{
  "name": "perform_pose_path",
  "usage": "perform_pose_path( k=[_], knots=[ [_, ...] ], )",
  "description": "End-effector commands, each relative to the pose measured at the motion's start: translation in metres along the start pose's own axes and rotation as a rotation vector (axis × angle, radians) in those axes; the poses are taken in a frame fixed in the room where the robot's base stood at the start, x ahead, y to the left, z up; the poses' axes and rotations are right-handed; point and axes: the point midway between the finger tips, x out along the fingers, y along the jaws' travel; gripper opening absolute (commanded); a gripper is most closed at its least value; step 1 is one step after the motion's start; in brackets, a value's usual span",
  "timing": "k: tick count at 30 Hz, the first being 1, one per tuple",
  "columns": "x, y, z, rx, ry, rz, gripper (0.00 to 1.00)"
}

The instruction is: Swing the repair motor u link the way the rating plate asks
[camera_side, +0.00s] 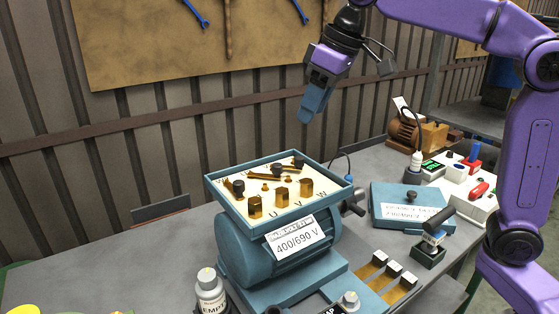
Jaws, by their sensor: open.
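The blue motor (265,262) stands on the bench with its terminal box (338,200) open on top. A white rating plate (296,242) on its front reads 400/690 V. Inside the box, brass posts stand in a front row near the letters U, V and W. Behind them lie brass links (258,172) with dark knobs; which one is the U link I cannot tell for sure. My gripper (306,116) hangs above and behind the box, pointing down, well clear of it. It is open, and I see nothing in it.
A blue lid (408,207) with a label lies to the right of the motor. Brass bars (385,270), a stamp-like tool (432,243) and a bottle marked EMPTY (210,292) stand nearby. A white instrument (465,185) sits at the right. The space above the box is free.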

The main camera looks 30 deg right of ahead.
Motion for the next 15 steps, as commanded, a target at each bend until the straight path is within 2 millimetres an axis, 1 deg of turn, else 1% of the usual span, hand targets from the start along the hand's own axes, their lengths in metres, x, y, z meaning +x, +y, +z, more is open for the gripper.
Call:
perform_pose_path(
  k=[1,3,6,8,11,15],
  knots=[
    [-0.004,0.005,-0.008,0.018,0.012,0.007,0.51],
    [-0.009,0.01,-0.014,0.034,0.021,0.013,0.51],
    [-0.01,0.013,-0.018,0.045,0.027,0.017,0.51],
    [-0.008,0.014,-0.018,0.046,0.027,0.018,0.51],
    [0.002,0.014,-0.018,0.046,0.025,0.017,0.51],
    [0.025,0.015,-0.018,0.045,0.023,0.018,0.51]
  ],
)
